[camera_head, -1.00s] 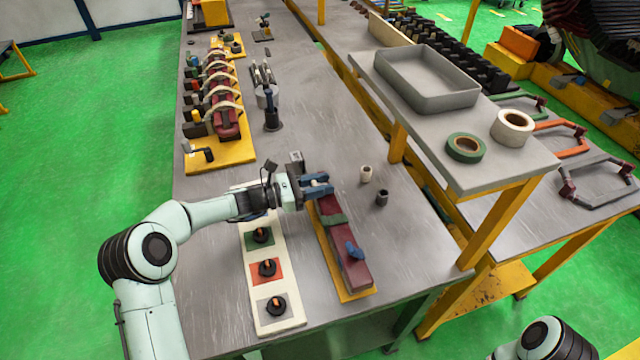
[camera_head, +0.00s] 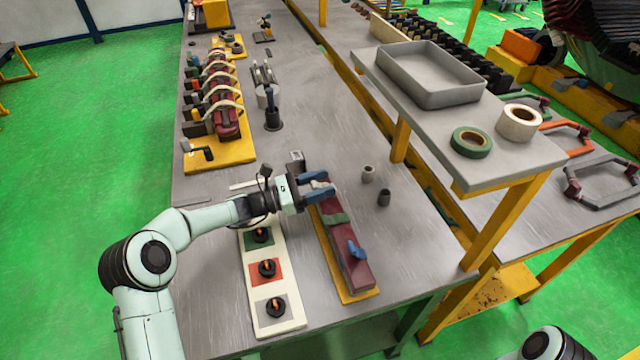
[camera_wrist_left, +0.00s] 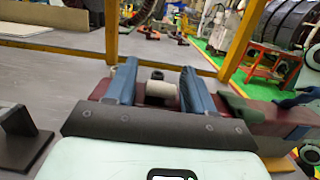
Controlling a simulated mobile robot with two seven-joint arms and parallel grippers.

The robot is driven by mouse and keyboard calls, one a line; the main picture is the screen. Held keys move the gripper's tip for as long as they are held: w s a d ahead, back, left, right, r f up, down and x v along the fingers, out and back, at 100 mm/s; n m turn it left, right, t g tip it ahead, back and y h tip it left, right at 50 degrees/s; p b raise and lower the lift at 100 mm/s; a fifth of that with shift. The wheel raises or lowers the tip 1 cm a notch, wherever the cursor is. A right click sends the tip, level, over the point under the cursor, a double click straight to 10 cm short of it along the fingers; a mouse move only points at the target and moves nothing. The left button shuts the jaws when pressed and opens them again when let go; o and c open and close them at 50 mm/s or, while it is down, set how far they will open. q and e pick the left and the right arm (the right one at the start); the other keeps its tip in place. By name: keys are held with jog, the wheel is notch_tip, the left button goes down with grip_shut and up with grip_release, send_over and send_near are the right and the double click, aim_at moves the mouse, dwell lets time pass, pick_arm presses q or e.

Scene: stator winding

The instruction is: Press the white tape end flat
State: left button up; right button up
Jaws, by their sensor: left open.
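A dark red bar (camera_head: 357,272) lies on a yellow base on the table, with a green band (camera_head: 336,219) and a blue piece (camera_head: 355,250) on it. My left gripper (camera_head: 320,184) is at the bar's far end, its blue fingers apart. In the left wrist view, the open fingers (camera_wrist_left: 158,90) straddle a short white piece (camera_wrist_left: 159,93) at the bar, apparently the white tape; a small dark part shows just behind it. I cannot tell whether the tape end lies flat or whether the fingers touch it. My right gripper is out of view.
A switch panel (camera_head: 256,321) lies left of the bar. A raised shelf (camera_head: 467,176) holds a grey tray (camera_head: 440,101), green tape (camera_head: 471,143) and white tape (camera_head: 518,123).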

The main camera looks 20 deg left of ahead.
pick_arm(q)
jog(key=v, duration=0.7)
jog(key=shift+s+a+b, duration=0.15)
jog(key=shift+a+b, duration=0.1)
jog(key=shift+b, duration=0.1)
jog(key=shift+f, duration=0.1)
